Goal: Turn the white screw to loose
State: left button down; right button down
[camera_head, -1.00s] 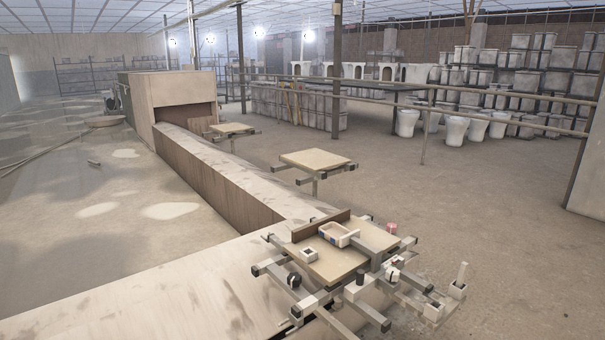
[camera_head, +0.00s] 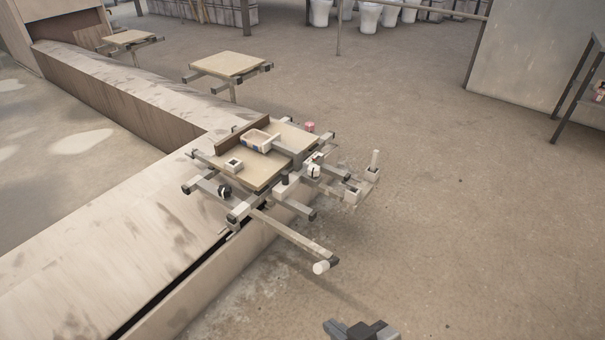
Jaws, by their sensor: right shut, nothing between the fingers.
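The carousel's near station has a tan board (camera_head: 262,180) on grey bars. A white cylinder (camera_head: 321,267) caps the nearest bar, which points toward me. A small white knob (camera_head: 314,171) sits at the board's right side. Both are white, and I cannot tell for sure which is the white screw or how tight it is. A black knob (camera_head: 224,191) and a pink knob (camera_head: 310,127) are also on the station. My right gripper (camera_head: 345,329) shows only in part at the bottom edge, shut and empty, apart from the station and below the white cylinder. My left gripper is out of view.
A white-rimmed tray (camera_head: 260,140) and a small white box (camera_head: 234,165) lie on the board. A long pale ledge (camera_head: 90,265) runs along the left. Another board station (camera_head: 228,65) stands behind. Open floor (camera_head: 450,200) lies to the right.

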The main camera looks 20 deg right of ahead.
aim_at(314, 170)
jog(key=u, duration=0.3)
jog(key=i, duration=1.65)
jog(key=z, duration=0.8)
